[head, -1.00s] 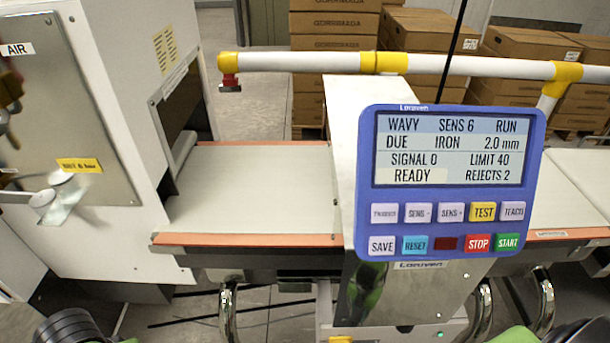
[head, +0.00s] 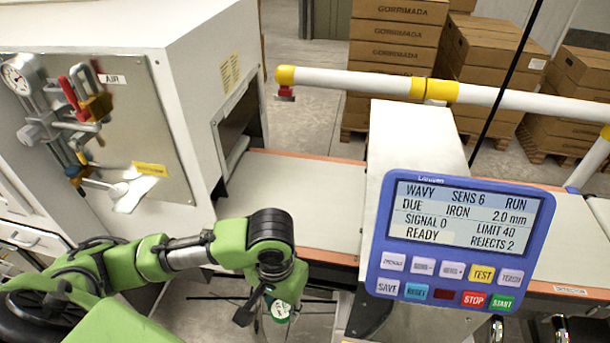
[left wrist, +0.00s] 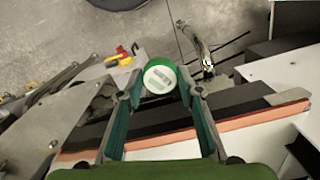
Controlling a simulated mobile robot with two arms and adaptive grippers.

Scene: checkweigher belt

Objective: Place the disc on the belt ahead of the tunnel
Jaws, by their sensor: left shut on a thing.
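My left gripper (head: 264,306) is shut on the disc, a green round piece with a white label face (left wrist: 160,79). In the head view the disc (head: 281,309) shows partly, below my wrist. It is held in front of the near edge of the belt (head: 310,202), lower in the picture than the orange edge strip. The tunnel (head: 415,135) is the white housing that the belt runs into, to the right of my left gripper. The bare belt stretch lies left of it. My right gripper is not in view.
A blue control panel (head: 459,248) reads RUN, READY, SIGNAL 0, REJECTS 2 and stands in front of the tunnel. A white cabinet (head: 175,60) borders the belt at left. A white rail (head: 350,82) runs behind. Cartons (head: 395,40) stand farther back.

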